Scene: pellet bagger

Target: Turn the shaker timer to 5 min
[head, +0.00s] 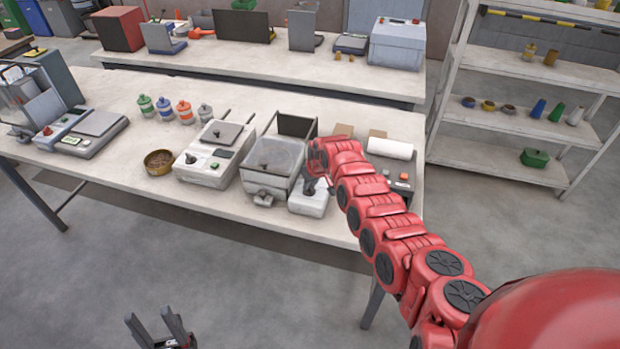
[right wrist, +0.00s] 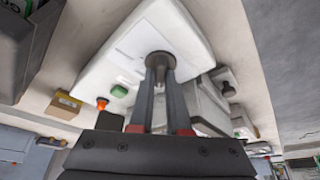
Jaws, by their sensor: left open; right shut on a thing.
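The shaker (head: 265,180), a grey machine with a clear-topped pan, stands on the front bench. Beside it on the right is a white box (head: 308,205), partly covered by my right arm. In the right wrist view the white box (right wrist: 190,35) fills the upper middle, with a dark round timer knob (right wrist: 158,58) on its face. My right gripper (right wrist: 162,72) is shut on this knob; it also shows in the head view (head: 314,184). No scale or pointer is readable. My left gripper (head: 160,328) is open and empty, low in front of the bench.
A white instrument (head: 205,170) and a brown bowl (head: 158,162) stand left of the shaker. Right of my gripper are a white roll (head: 390,148) and a grey panel with an orange button (head: 404,176). Shelves (head: 520,120) stand at the right.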

